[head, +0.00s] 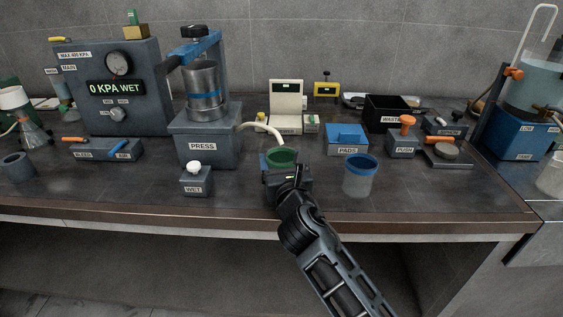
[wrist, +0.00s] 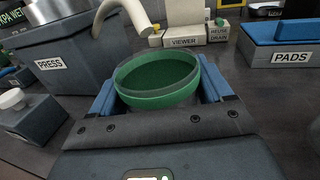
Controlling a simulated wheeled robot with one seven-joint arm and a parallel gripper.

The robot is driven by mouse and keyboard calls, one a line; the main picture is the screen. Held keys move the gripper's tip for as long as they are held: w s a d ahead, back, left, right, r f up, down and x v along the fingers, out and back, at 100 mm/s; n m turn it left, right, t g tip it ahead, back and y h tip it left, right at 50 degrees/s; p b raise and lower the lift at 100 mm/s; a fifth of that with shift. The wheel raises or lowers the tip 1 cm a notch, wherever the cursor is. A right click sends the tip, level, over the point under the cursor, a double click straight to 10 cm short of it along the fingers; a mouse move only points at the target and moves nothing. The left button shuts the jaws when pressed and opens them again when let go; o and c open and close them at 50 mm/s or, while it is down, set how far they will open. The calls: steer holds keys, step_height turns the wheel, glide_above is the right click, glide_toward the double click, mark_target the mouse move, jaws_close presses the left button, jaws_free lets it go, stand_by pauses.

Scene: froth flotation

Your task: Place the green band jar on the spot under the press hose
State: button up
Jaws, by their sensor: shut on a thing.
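The green band jar (head: 281,158) is upright in my gripper (head: 285,172), close in front of the press hose. It also shows in the wrist view (wrist: 158,85), between the blue finger pads of my gripper (wrist: 158,98), which is shut on it. The jar's lower part is hidden by the gripper. The cream press hose (head: 262,127) curves out from the press (head: 204,140) and bends down just behind the jar. In the wrist view the hose end (wrist: 148,28) is beyond the jar's far rim. The spot under the hose is hidden behind the jar and gripper.
A blue band jar (head: 360,178) stands close to the right of my gripper. The WET button box (head: 196,182) stands to the left. The blue PADS box (head: 347,140) and the VIEWER (head: 286,105) are behind. The front bench edge (head: 130,218) runs beneath my arm.

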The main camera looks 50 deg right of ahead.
steer(key=o, duration=1.1)
steer(key=shift+c, duration=0.2)
steer(key=shift+s, duration=0.1)
steer(key=b+v, duration=0.1)
steer(key=v, duration=1.1)
steer(key=shift+r+b, duration=0.15)
steer(key=shift+b, duration=0.2)
